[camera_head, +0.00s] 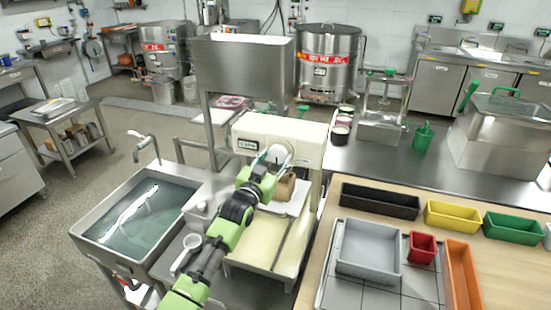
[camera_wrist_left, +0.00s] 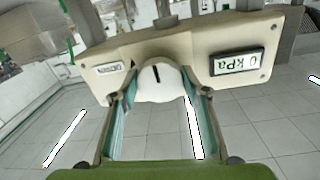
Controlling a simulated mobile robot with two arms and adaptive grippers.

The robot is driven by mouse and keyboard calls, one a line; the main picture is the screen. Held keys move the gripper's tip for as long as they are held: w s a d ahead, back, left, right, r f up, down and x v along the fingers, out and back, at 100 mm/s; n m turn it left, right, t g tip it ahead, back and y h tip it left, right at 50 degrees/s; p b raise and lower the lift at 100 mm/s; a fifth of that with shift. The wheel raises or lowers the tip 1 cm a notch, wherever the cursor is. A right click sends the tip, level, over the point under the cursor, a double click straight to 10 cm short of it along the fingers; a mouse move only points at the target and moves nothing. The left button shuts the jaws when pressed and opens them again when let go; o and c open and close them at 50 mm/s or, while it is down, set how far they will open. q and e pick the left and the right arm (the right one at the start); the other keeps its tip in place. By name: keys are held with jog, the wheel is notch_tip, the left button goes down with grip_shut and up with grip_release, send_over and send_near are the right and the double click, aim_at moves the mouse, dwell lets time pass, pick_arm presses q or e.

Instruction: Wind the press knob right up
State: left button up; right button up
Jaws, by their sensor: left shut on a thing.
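The press (camera_head: 310,143) is a cream-white head over a work area beside the sink. Its white round knob (camera_head: 277,153) is on the front face; in the left wrist view the knob (camera_wrist_left: 165,88) shows a short black mark standing about upright. My left gripper (camera_head: 268,162) has its two fingers on either side of the knob and is shut on it. A display (camera_wrist_left: 239,62) on the panel appears upside down and reads 0 kPa; a small label (camera_wrist_left: 108,69) is on the knob's other side. A brown block (camera_head: 286,187) sits below the head, partly hidden by my gripper. My right gripper is not in view.
A water-filled sink (camera_head: 90,238) is at left, with a white scoop (camera_head: 186,252) beside it. At right, a wooden bench (camera_head: 318,225) holds a grey tray (camera_head: 368,275) and several coloured bins. A steel hopper (camera_head: 243,68) stands behind the press.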

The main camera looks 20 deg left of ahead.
pick_arm(q)
jog(key=shift+f, duration=0.15)
jog(key=o, duration=1.1)
jog(key=shift+s, duration=0.1)
jog(key=s+a, duration=0.1)
jog(key=s, duration=1)
jog(key=shift+s, duration=0.4)
